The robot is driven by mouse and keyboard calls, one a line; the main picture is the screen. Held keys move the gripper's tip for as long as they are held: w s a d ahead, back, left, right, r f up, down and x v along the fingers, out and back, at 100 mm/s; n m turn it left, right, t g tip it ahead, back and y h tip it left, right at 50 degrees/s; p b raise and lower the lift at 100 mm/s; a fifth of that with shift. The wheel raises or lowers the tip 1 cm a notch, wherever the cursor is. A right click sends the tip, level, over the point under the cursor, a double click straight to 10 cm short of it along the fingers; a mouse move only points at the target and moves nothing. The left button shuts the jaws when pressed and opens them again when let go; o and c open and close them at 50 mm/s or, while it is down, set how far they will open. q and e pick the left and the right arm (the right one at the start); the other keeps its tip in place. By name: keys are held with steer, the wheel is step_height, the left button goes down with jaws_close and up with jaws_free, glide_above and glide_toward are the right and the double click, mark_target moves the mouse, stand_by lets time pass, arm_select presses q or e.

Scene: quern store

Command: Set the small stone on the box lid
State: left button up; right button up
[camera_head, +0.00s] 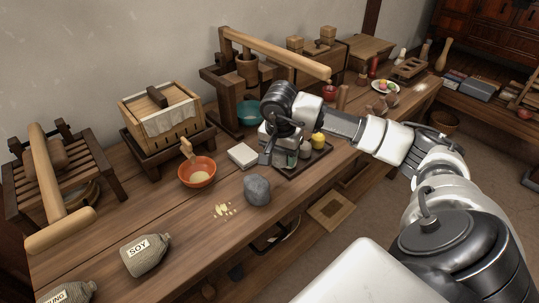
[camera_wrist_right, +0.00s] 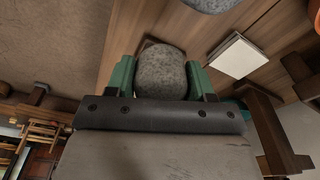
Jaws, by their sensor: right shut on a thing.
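My right gripper (camera_head: 281,157) is over the table, above the dark tray. In the right wrist view its green fingers (camera_wrist_right: 161,75) are shut on a small speckled grey stone (camera_wrist_right: 162,72). In the head view that stone is mostly hidden by the gripper. A slatted wooden box (camera_head: 168,128) with white cloth over its side stands at the back left. Its wooden lid (camera_head: 143,103) is on top, with a dark block across it. My left gripper is not in view.
A larger grey stone (camera_head: 257,190) lies on the table, left of my right gripper. A white block (camera_head: 242,156) and an orange bowl (camera_head: 197,172) stand between gripper and box. A long-beamed wooden press (camera_head: 240,95) rises behind.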

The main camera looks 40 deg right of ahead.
glide_above(263, 175)
steer(key=f, duration=0.3)
steer(key=shift+a+f, duration=0.25)
step_height(263, 175, down, 3)
steer(key=shift+s+f, duration=0.1)
steer(key=shift+f, duration=0.35)
arm_select(q)
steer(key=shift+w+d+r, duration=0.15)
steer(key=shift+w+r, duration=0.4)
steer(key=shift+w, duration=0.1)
steer(key=shift+b, duration=0.3)
arm_select(e)
steer(key=o, duration=0.6)
steer(key=shift+f, duration=0.1)
steer(key=shift+o, duration=1)
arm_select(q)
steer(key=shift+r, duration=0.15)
